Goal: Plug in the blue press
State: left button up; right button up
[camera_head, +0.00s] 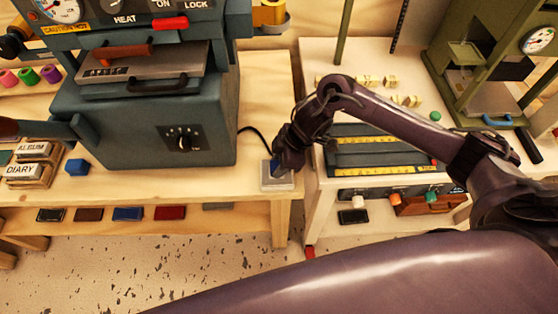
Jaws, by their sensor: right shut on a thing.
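The blue press (145,130) stands on the wooden bench at the left, with a dial on its front. A black cable (257,132) runs from its right side towards my right gripper. My right gripper (279,163) points down at the bench's right end, shut on a small blue plug (275,167) that is mostly hidden by the fingers. The plug is at the top of a pale grey socket box (277,181). I cannot tell how far it is in. My left gripper is not in view.
A small blue block (77,167) and wooden boxes of type labelled ALBUM and DIARY (28,172) lie left of the press. A second bench at the right holds a dark tray with yellow rulers (375,141) and a green press (490,70). Bare bench (190,183) lies before the blue press.

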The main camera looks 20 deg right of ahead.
jog(key=shift+f, duration=0.1)
jog(key=o, duration=1)
jog(key=v, duration=0.8)
jog(key=shift+f, duration=0.15)
